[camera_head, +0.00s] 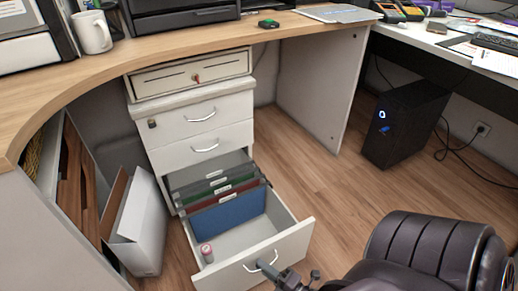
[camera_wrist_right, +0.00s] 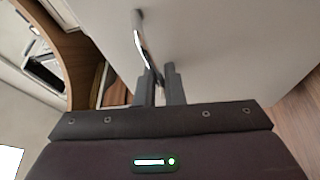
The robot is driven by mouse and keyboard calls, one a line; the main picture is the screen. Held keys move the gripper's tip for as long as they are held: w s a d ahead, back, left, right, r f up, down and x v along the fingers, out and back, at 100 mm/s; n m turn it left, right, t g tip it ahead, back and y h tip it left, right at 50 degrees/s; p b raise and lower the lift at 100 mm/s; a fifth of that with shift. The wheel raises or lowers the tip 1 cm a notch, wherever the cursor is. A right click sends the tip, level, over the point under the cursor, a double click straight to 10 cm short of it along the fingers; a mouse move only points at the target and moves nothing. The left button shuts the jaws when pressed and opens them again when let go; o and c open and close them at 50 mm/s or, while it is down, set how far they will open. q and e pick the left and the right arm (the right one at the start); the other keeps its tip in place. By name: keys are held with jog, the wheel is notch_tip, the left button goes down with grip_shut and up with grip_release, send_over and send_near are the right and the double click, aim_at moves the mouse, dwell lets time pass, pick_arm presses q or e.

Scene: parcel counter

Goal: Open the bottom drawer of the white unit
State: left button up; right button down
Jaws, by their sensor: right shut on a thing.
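The white unit (camera_head: 206,108) stands under the curved desk. Its bottom drawer (camera_head: 295,243) is pulled well out, showing hanging files, with a blue one (camera_head: 228,215) in front, and a small red-topped cylinder (camera_head: 206,252) in the near left corner. My right gripper (camera_head: 268,268) is at the drawer's front, its jaws shut on the curved metal handle (camera_head: 258,264). In the right wrist view the handle (camera_wrist_right: 139,35) runs down to the dark fingers (camera_wrist_right: 160,85) against the white front. The upper drawers look closed. My left gripper is not in view.
A white box-like holder (camera_head: 141,225) stands left of the drawer. A black computer tower (camera_head: 405,122) is under the right desk. Wooden floor is free between the unit and the tower.

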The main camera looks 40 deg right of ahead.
jog(key=shift+s+a, duration=0.15)
jog(key=shift+s, duration=0.55)
jog(key=shift+f, duration=0.1)
jog(key=c, duration=1.5)
grip_release()
jog(key=shift+c, duration=0.2)
jog(key=s+d+p, duration=0.1)
jog(key=s+p, duration=0.1)
jog(key=s, duration=0.5)
jog(key=shift+s+f, duration=0.15)
jog(key=shift+s, duration=0.2)
jog(key=shift+d, duration=0.1)
